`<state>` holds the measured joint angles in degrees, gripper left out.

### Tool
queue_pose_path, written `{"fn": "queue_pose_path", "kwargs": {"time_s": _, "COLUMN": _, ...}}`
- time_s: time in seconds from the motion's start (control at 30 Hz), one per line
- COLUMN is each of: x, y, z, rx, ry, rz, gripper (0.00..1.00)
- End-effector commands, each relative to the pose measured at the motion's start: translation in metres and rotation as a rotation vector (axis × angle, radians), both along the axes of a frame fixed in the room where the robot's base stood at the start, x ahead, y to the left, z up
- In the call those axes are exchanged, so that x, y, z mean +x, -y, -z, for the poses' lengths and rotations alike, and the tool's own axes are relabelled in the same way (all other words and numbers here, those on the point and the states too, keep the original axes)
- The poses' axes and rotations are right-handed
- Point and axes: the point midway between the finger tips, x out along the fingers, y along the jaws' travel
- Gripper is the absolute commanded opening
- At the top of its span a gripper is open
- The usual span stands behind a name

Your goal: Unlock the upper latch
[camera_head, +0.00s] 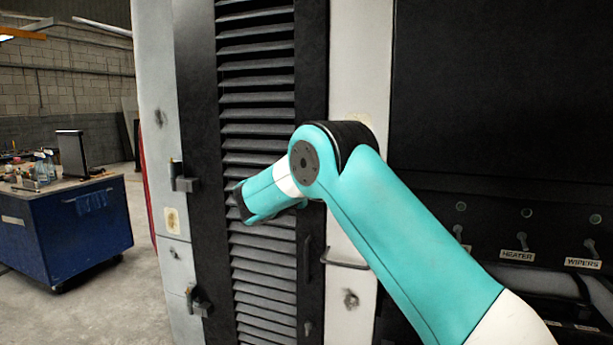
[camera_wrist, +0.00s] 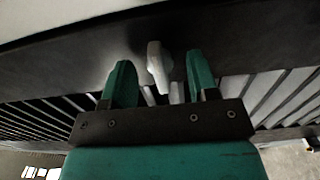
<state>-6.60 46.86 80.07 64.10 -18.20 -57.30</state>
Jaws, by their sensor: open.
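The upper latch (camera_wrist: 157,62) is a small pale grey turn handle on the dark frame strip of the louvred door (camera_head: 258,90). In the wrist view it stands between the two teal fingers of my gripper (camera_wrist: 158,70). The fingers are open, one on each side, with a visible gap to the latch. The latch looks nearly upright in that view, slightly tilted. In the head view my arm covers this part of the door, and neither the upper latch nor my fingers can be seen.
A lower latch (camera_head: 308,328) sits near the door's lower right. A vertical door handle (camera_head: 307,262) and a bent grab bar (camera_head: 346,264) are near my arm. Hinges (camera_head: 184,182) line the left side. A blue workbench (camera_head: 65,235) stands far left, with open floor before it.

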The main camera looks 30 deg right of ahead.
Motion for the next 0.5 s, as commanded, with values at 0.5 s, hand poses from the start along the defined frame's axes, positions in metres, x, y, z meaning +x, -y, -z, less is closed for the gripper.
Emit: {"fn": "queue_pose_path", "kwargs": {"time_s": 0.5, "x": 0.0033, "y": 0.0035, "z": 0.0002, "rx": 0.0, "ry": 0.0, "rz": -0.001, "gripper": 0.2}}
